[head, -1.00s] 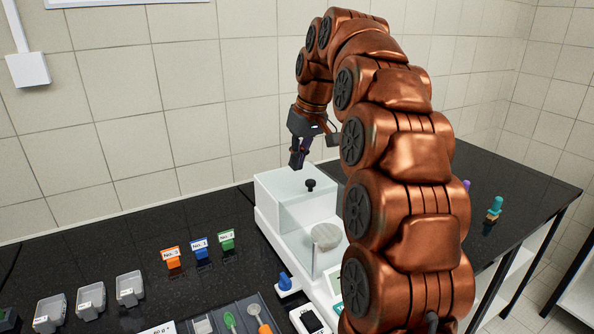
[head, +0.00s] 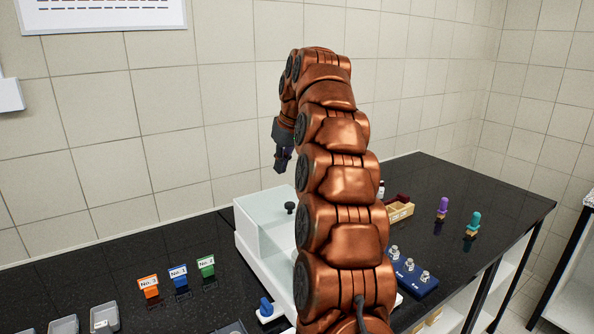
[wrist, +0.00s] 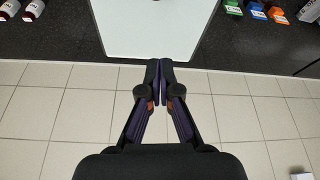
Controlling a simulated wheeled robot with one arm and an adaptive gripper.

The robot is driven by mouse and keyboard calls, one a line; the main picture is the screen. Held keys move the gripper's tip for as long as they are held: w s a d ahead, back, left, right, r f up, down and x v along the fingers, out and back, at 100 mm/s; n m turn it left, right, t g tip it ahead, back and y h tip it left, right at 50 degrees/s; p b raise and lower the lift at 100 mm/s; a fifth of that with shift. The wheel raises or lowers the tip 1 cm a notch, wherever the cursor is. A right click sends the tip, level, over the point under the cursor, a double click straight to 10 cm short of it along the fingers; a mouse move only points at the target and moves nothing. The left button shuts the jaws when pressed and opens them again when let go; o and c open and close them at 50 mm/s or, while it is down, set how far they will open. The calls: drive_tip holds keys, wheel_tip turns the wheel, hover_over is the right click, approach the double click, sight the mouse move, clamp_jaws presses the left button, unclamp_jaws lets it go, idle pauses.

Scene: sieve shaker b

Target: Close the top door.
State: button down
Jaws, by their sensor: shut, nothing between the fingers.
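The balance (head: 249,243) is a white box with clear walls on the black bench, partly hidden behind my arm. Its top door (head: 262,206) is a pale panel with a black knob (head: 290,207) near its right side. How far the door is open cannot be told. My gripper (head: 281,168) is shut and empty, above and behind the knob, apart from it. In the wrist view, the shut fingertips (wrist: 160,64) appear at the near edge of the pale top panel (wrist: 160,32).
Orange, blue and green tags (head: 178,277) stand left of the balance. A blue block with metal weights (head: 414,278), a wooden tray (head: 399,211), and purple and teal-topped items (head: 473,222) are on the right. The tiled wall is close behind the bench.

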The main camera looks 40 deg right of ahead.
sight(281, 208)
drive_tip(key=b+x, duration=0.1)
drive_tip(key=x, duration=0.2)
drive_tip(key=shift+f, duration=0.4)
drive_tip(key=shift+w+d+f, duration=0.1)
drive_tip(key=shift+w+f, duration=0.15)
drive_tip(key=shift+f, duration=0.1)
drive_tip(key=shift+p+x, duration=0.6)
drive_tip(key=shift+x, duration=1.4)
drive_tip(key=shift+s, duration=0.6)
drive_tip(key=shift+s+d+f+p, duration=0.15)
drive_tip(key=shift+s+p, duration=0.15)
drive_tip(key=shift+s, duration=0.35)
drive_tip(key=shift+s+f+p, duration=0.1)
drive_tip(key=shift+s+p, duration=0.15)
drive_tip(key=shift+s, duration=0.4)
drive_tip(key=shift+s+f, duration=0.1)
